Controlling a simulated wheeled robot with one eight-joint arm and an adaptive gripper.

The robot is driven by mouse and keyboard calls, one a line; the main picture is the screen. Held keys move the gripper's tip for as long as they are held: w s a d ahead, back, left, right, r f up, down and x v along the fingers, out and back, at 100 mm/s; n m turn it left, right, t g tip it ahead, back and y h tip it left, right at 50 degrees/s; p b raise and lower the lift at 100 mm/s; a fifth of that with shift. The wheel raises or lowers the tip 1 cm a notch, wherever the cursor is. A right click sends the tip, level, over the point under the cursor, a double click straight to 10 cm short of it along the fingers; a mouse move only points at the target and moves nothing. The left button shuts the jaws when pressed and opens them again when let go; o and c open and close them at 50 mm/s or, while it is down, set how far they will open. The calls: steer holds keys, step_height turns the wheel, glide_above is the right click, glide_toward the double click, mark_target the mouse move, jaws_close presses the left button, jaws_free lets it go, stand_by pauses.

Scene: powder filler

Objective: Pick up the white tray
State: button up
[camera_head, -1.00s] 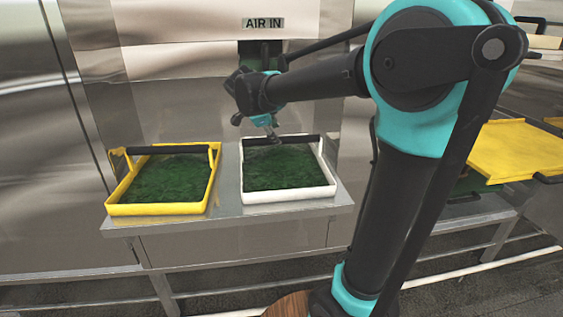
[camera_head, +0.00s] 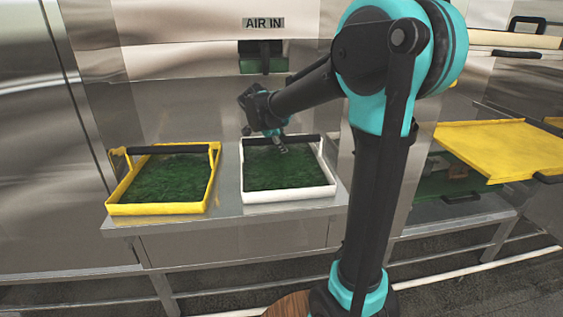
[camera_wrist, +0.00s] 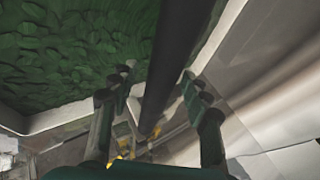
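The white tray (camera_head: 290,194) holds dark green material and sits on the right part of the metal shelf. Its black handle bar (camera_head: 307,138) runs along the back edge. My gripper (camera_head: 282,148) is over the back of the tray, at the bar. In the wrist view, the fingers of my gripper (camera_wrist: 156,80) are open, one on each side of the black bar (camera_wrist: 178,50), with gaps visible. The white rim (camera_wrist: 222,32) and green fill show behind them. Whether the fingertips reach below the bar is hard to tell.
A yellow tray (camera_head: 160,209) with similar green fill stands left of the white one, with a narrow gap of shelf (camera_head: 229,185) between. A steel wall with an AIR IN opening (camera_head: 262,62) rises behind. An empty-looking yellow tray (camera_head: 490,148) is at right.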

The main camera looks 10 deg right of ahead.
jaws_close()
steer(key=shift+r, duration=0.1)
stand_by(0.4)
step_height(320, 180, up, 29)
stand_by(1.3)
steer(key=shift+a, duration=2.75)
steer(key=shift+d, duration=2.75)
